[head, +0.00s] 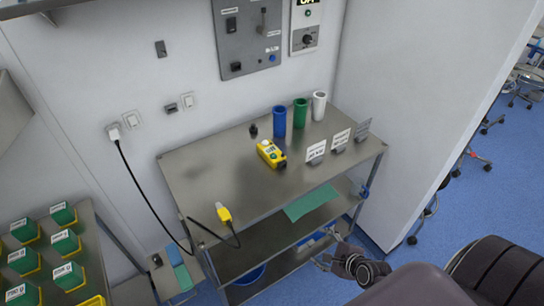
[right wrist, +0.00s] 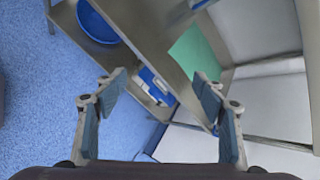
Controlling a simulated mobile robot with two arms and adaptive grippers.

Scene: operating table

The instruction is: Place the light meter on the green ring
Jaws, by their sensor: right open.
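A yellow hand-held device (head: 271,153) with a pale face lies on the steel table; it may be the light meter, but its label is too small to read. I cannot make out a green ring in either view. A green cylinder (head: 300,112) stands at the back of the table between a blue one and a white one. My right gripper (head: 326,258) is open and empty, low in front of the table's right side. In the right wrist view its two fingers (right wrist: 159,88) are spread wide. My left gripper is not in view.
The steel table (head: 205,168) has shelves below, with a green sheet (head: 311,203) on one. Small sign cards (head: 316,152) stand near its right edge. Green boxes (head: 63,242) stand on another table.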

